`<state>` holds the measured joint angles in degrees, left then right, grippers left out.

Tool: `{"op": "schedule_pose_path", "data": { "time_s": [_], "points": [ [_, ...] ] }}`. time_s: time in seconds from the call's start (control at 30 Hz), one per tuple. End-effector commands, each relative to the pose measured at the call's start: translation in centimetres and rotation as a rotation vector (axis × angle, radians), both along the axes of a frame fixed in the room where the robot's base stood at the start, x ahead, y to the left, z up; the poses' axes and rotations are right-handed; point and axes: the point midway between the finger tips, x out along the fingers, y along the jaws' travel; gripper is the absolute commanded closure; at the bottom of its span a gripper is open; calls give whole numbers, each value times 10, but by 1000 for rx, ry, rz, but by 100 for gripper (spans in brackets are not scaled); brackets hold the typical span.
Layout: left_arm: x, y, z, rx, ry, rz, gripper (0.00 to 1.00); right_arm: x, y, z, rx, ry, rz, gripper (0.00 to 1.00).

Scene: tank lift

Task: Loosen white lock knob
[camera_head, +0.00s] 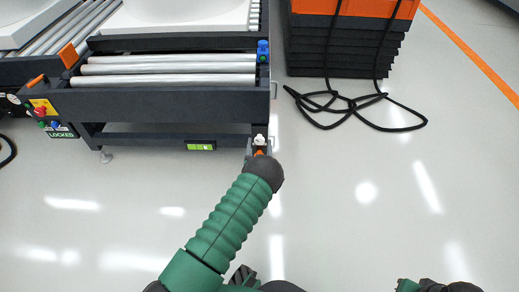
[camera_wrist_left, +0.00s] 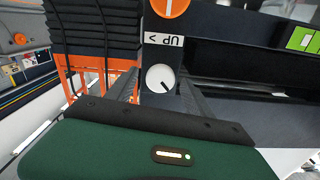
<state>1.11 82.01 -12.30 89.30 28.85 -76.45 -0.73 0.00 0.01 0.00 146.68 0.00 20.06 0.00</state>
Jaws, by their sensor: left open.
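The white lock knob (camera_wrist_left: 159,78) is round with a dark pointer line, on a dark post in the left wrist view. In the head view it is a small white spot (camera_head: 259,139) at the frame's right front corner. My left gripper (camera_wrist_left: 158,92) is open, with dark fingers on either side of the knob. I cannot tell whether they touch it. In the head view my left gripper (camera_head: 262,157) is at the corner post, mostly hidden by my wrist.
Stacked dark crates (camera_head: 340,48) and a loose black cable (camera_head: 350,105) are at the upper right. The floor (camera_head: 390,200) is clear on the right.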

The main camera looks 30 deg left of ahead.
Motion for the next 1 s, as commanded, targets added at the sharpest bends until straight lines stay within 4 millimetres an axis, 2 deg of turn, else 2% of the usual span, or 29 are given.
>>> {"op": "schedule_pose_path", "data": {
  "time_s": [0.2, 0.67, 1.0],
  "points": [
    [0, 0, 1, 0, 0, 0, 39, 0, 0, 1, 0, 0, 0, 100],
    [0, 0, 0, 0, 0, 0, 100, 0, 0, 1, 0, 0, 0, 100],
    [0, 0, 0, 96, 60, 0, 100, 0, 0, 7, 0, 0, 0, 100]
  ]
}}
